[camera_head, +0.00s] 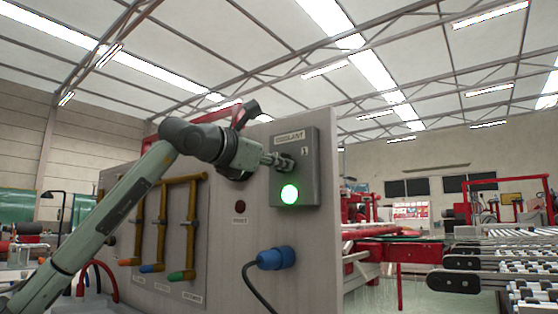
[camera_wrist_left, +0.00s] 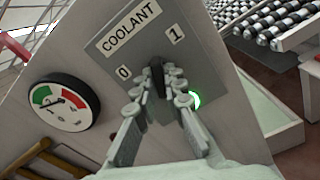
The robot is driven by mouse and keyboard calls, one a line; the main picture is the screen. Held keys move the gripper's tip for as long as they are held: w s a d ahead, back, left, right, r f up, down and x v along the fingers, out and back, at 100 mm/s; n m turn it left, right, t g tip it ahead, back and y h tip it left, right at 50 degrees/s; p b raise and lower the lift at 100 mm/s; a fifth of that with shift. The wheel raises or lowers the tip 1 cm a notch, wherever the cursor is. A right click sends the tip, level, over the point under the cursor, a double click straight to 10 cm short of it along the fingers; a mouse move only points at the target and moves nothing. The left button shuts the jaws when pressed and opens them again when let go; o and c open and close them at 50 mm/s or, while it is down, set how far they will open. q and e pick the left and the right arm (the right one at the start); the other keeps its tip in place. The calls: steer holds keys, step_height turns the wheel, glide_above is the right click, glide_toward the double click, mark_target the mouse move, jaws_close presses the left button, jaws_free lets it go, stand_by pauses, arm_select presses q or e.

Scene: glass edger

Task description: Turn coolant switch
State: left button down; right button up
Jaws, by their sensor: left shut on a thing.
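The coolant switch is a black knob (camera_wrist_left: 157,78) on a grey box (camera_head: 309,170) labelled COOLANT, with marks 0 and 1. My left gripper (camera_head: 284,162) reaches the box from the left in the head view. In the left wrist view its two fingers (camera_wrist_left: 158,84) are closed around the knob, one on each side. The knob's tip shows between the 0 and 1 marks; its exact setting is hard to tell. A round green lamp (camera_head: 289,194) below the switch is lit; it is partly hidden by a finger in the wrist view (camera_wrist_left: 194,100). My right gripper is not in view.
The box sits on a grey machine panel (camera_head: 323,245). Left of it are yellow pipes with coloured handles (camera_head: 163,228); below is a blue plug (camera_head: 276,258) with a cable. A round gauge (camera_wrist_left: 63,102) sits beside the box. A roller conveyor (camera_head: 520,262) stands at right.

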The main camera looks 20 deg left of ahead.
arm_select(q)
steer(key=m, duration=0.3)
steer(key=shift+r+p, duration=0.15)
steer(key=shift+p, duration=0.15)
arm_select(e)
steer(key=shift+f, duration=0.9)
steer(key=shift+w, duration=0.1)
arm_select(q)
steer(key=c, duration=1.6)
jaws_free()
steer(key=v, duration=1.2)
